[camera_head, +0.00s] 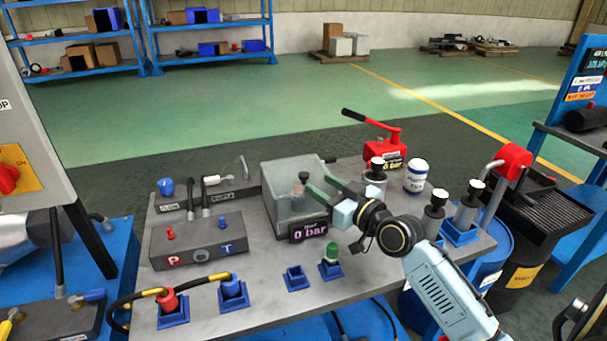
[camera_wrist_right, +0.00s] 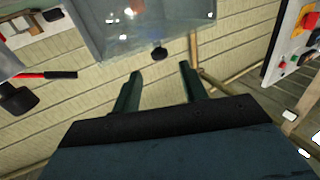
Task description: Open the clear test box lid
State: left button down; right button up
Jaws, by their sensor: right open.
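The clear test box (camera_head: 280,209) stands at the middle of the grey bench, with a "0 bar" display (camera_head: 310,231) at its front. Its see-through lid seems to lie shut on top. A small dark knob (camera_head: 303,177) shows at the lid; in the right wrist view the knob (camera_wrist_right: 159,53) stands out from the box's (camera_wrist_right: 130,25) edge. My right gripper (camera_head: 318,183) is open and empty over the box's right side. In the wrist view its fingers (camera_wrist_right: 160,80) are apart, with the knob ahead of them, not touched. My left gripper is not in view.
A P/T block (camera_head: 198,240) is left of the box. Blue holders with fittings (camera_head: 331,262) line the front. Black-capped cylinders (camera_head: 433,214) stand at right.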

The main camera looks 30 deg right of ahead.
aim_at(307, 176)
jog(key=w, duration=0.3)
jog(key=w+a, duration=0.1)
jog(key=w, duration=0.1)
jog(key=shift+w, duration=0.85)
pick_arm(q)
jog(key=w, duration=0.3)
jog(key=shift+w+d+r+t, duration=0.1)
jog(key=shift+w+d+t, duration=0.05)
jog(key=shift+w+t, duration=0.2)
pick_arm(e)
jog(key=shift+w+a, duration=0.1)
jog(key=shift+w, duration=0.05)
grip_shut()
